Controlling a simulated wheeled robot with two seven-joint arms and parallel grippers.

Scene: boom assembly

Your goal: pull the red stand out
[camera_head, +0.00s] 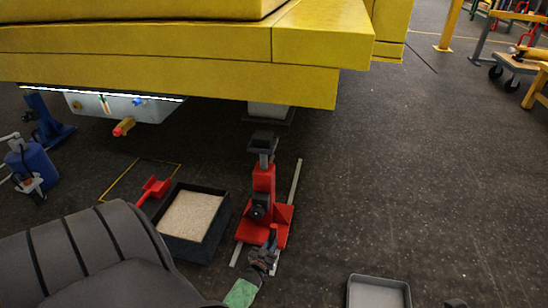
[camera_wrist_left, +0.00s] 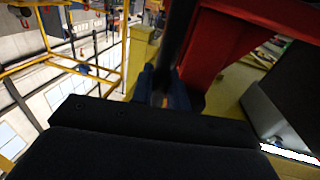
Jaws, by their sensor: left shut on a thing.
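The red stand (camera_head: 264,185) stands upright on the dark floor, with a black head below the yellow boom and a flat red base on a pale floor strip. My left gripper (camera_head: 270,245) is low at the stand's near side. In the left wrist view its blue-tipped fingers (camera_wrist_left: 165,92) are shut on a dark bar of the stand, and the red body (camera_wrist_left: 218,45) rises right beside them. The exact grip point is small in the head view. My right gripper cannot be made out.
The yellow boom (camera_head: 170,68) overhangs the stand. A black box of pale granules (camera_head: 192,215) and a red scoop (camera_head: 154,188) are left of it. A grey tray (camera_head: 378,292) lies at the lower right.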

